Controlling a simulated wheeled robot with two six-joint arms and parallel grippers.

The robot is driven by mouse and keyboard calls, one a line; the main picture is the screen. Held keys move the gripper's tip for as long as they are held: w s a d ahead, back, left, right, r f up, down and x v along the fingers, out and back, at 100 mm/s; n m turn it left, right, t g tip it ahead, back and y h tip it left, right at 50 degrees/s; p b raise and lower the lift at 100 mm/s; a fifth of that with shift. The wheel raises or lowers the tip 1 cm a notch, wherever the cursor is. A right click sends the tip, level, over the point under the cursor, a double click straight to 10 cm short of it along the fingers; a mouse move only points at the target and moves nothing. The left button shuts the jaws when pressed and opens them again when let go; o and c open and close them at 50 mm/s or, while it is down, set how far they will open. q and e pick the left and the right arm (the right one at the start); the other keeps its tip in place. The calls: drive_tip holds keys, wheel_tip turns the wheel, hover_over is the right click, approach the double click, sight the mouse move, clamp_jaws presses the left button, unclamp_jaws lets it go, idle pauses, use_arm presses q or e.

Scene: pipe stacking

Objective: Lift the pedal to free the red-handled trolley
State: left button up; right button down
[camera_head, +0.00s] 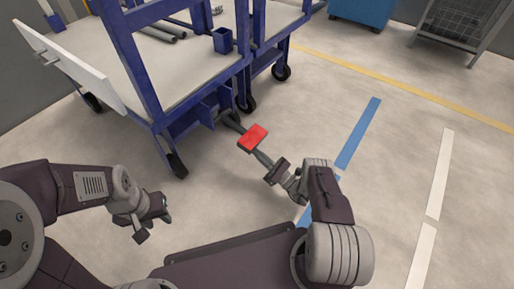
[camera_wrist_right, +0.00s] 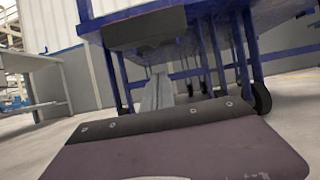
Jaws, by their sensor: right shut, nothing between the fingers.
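The blue-framed trolley (camera_head: 150,62) stands at upper left on dark castors; it also shows in the right wrist view (camera_wrist_right: 205,22). A red pedal (camera_head: 252,138) sits on a dark bar low at the trolley's near right corner. My right gripper (camera_head: 263,158) is shut and empty, its tips at the pedal's near edge; I cannot tell whether they touch it or reach under it. My left gripper (camera_head: 154,222) is open and empty above the floor, left of and nearer than the pedal. No red handle shows apart from the pedal.
Grey pipes (camera_head: 160,33) and a small blue holder (camera_head: 222,40) are on the trolley's top. A white panel (camera_head: 68,65) stands at its left side. A blue bin (camera_head: 362,12) and a wire rack (camera_head: 455,25) stand at the back. The floor to the right is clear, with painted lines.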

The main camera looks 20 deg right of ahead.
drive_tip(key=r, duration=0.4)
drive_tip(key=shift+w+a+r, duration=0.15)
drive_tip(key=shift+w+r, duration=0.05)
drive_tip(key=shift+r, duration=0.05)
